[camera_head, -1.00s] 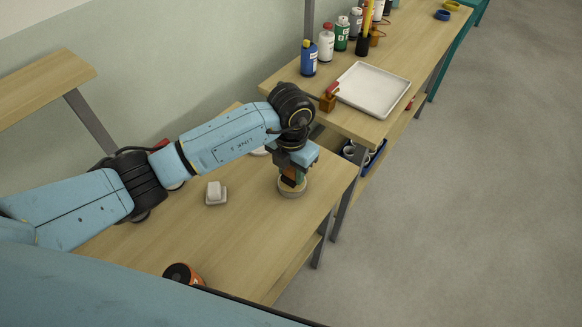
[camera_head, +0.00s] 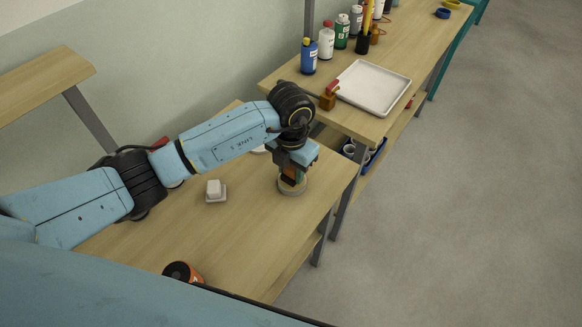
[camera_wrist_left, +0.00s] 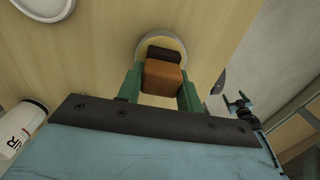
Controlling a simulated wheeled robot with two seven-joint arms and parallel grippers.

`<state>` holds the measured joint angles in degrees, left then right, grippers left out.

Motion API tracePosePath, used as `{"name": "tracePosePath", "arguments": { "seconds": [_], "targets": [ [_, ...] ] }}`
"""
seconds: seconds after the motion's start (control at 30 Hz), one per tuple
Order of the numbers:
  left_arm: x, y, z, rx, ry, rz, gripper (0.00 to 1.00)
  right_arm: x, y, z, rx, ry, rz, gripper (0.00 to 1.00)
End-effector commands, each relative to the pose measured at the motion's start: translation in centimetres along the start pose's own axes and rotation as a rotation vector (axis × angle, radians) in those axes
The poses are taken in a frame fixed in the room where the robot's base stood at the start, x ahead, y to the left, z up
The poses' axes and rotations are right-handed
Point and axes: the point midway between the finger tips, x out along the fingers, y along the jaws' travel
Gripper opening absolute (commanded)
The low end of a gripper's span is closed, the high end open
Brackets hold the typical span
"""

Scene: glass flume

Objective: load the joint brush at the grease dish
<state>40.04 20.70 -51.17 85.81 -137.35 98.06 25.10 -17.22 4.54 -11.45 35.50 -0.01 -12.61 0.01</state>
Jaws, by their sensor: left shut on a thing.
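The joint brush, a brown block with a dark end, is in my left gripper (camera_head: 292,176). In the left wrist view the brush (camera_wrist_left: 163,77) sits between the green fingers, which are shut on it. The grease dish (camera_head: 291,191), a small round pale dish, stands near the right edge of the near wooden bench, directly under the brush. The dish (camera_wrist_left: 180,45) also shows behind the brush's dark end in the wrist view. That end is at or just over the dish; I cannot tell whether it touches. The dish's inside is mostly hidden.
The farther bench holds a white tray (camera_head: 373,88), several bottles (camera_head: 309,58) and a red-topped brown object (camera_head: 328,99).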

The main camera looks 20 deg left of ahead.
Motion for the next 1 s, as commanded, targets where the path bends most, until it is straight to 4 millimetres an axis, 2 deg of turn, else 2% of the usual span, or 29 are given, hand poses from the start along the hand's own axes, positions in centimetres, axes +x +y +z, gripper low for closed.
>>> {"name": "tracePosePath", "arguments": {
  "seconds": [1.0],
  "targets": [
    [0.76, 0.05, 0.03, -0.001, -0.001, 0.001, 0.18, 0.56, 0.03, 0.03, -0.001, 0.0, 0.0, 0.77]
  ]
}}
